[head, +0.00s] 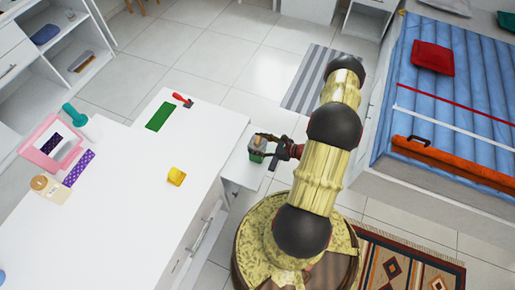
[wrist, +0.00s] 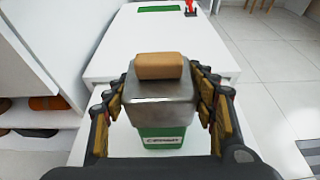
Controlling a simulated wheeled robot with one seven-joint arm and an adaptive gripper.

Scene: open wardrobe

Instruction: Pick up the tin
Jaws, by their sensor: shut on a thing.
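The tin (wrist: 160,97) is a grey metallic box in the middle of the wrist view. A brown block (wrist: 159,66) rests on top of it. In the head view, my gripper (head: 272,146) reaches left to the tin (head: 256,142), beside the right end of the white counter. The tin's underside is hidden.
A low white surface (head: 243,172) lies under the tin, beside the white counter (head: 130,200). A blue bed (head: 460,100) stands right; tiled floor is open behind.

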